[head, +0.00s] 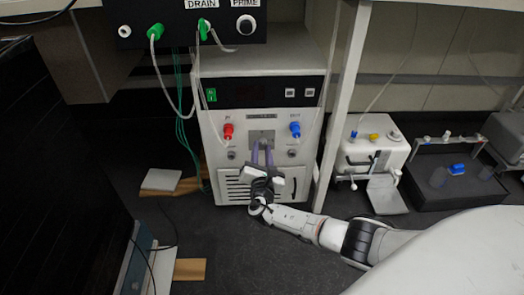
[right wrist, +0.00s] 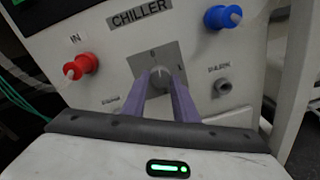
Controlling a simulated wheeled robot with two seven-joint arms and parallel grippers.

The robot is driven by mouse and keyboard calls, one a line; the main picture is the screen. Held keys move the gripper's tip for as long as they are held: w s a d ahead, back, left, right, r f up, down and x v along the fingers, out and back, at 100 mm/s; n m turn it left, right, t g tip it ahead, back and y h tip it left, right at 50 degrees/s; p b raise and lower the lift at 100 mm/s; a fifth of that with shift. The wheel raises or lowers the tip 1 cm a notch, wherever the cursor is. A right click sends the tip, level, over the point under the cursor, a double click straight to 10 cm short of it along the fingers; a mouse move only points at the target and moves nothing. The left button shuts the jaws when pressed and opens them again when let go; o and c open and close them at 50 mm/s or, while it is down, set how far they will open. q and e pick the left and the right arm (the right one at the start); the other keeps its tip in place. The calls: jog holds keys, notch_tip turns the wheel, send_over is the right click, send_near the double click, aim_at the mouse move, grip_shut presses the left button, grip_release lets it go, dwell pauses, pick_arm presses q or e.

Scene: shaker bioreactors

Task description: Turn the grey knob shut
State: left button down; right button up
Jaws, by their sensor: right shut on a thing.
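The chiller (head: 263,92) is a white box with a dark top strip, standing on the dark bench. Its grey knob (right wrist: 160,78) sits at the middle of the front, on a grey plate marked 0 and 1. My right gripper (head: 262,147) reaches the chiller front from below. In the right wrist view its two purple fingers (right wrist: 160,84) are shut on the grey knob, one on each side. The fingertips hide part of the knob, and I cannot tell its exact angle. My left gripper is not in view.
A red IN fitting (right wrist: 82,67) and a blue fitting (right wrist: 222,18) flank the knob. A white post (head: 342,105) stands right of the chiller. A white device (head: 372,148) and a black tray (head: 452,190) stand further right. Tubes hang at the left.

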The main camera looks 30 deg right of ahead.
jog(key=shift+f+n, duration=0.1)
jog(key=shift+n, duration=1.1)
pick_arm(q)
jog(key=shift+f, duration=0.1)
pick_arm(e)
jog(key=o, duration=1.1)
jog(key=shift+c, duration=0.2)
jog(key=shift+s+a, duration=0.2)
jog(key=shift+s, duration=0.05)
pick_arm(q)
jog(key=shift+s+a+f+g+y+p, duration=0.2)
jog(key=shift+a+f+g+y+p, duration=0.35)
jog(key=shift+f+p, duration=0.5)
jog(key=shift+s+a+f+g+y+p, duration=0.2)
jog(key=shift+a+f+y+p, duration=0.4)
jog(key=shift+p, duration=0.65)
pick_arm(e)
jog(key=v, duration=0.9)
jog(key=shift+s+a, duration=0.25)
jog(key=shift+s, duration=0.05)
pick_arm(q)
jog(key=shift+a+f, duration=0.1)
